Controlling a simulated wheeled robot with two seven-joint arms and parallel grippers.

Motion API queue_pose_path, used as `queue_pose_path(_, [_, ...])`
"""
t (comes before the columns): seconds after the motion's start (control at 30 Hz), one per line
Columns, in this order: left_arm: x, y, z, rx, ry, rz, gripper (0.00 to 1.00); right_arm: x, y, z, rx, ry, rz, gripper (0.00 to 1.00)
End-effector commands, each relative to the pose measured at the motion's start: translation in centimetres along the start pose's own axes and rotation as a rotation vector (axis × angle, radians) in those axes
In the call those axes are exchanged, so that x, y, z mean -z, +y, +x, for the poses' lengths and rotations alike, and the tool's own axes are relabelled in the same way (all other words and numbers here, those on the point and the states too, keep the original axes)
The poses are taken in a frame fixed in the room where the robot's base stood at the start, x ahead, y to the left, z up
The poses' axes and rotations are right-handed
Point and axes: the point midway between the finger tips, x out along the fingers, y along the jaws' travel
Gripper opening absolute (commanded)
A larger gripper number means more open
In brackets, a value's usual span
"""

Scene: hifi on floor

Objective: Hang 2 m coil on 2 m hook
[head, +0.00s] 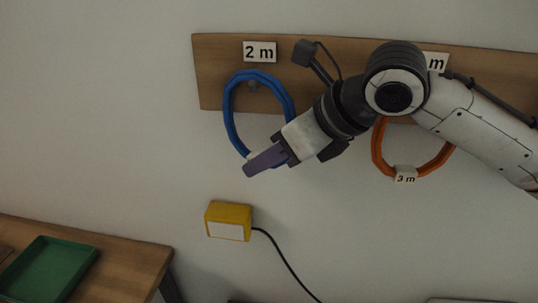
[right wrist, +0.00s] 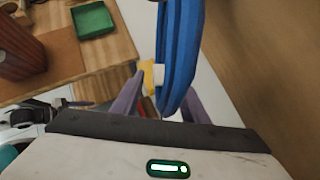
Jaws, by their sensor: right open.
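The blue coil (head: 231,122) hangs as a ring on the grey hook (head: 252,86) under the "2 m" label (head: 259,52) on the wooden wall board (head: 215,75). My right gripper (head: 266,160) is at the coil's lower right part and hides some of it. In the right wrist view the blue coil (right wrist: 180,50) passes between the two open purple fingers, with a small white tag on it. Contact with the fingers cannot be told. My left gripper is not in view.
An orange coil (head: 377,150) tagged "3 m" hangs to the right, partly behind my right arm. A yellow box (head: 228,221) with a black cable is on the wall below. A green tray (head: 48,270) lies on a wooden table (head: 130,262) at lower left.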

Motion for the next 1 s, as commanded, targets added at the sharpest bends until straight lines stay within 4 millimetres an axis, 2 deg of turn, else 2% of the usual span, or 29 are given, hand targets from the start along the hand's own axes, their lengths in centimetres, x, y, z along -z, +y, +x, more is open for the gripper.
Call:
queue_pose_path(0.13, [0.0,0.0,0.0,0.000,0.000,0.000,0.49,0.0,0.1,-0.4,-0.001,0.000,-0.001,0.40])
queue_pose_path(0.23, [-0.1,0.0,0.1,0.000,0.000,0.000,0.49,0.0,-0.1,-1.6,0.002,-0.002,-0.001,0.40])
queue_pose_path(0.5, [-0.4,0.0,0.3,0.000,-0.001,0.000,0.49,0.0,-0.1,-6.9,0.002,-0.003,0.000,0.40])
queue_pose_path(0.7, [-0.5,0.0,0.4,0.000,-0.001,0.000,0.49,0.0,0.0,-9.6,0.001,-0.002,0.000,0.40])
queue_pose_path(0.83, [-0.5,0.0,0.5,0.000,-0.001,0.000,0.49,0.2,0.0,-10.2,0.001,0.000,0.000,0.40])
queue_pose_path(1.0, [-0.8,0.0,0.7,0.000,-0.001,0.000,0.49,0.7,0.0,-9.7,0.000,0.001,0.000,0.40])
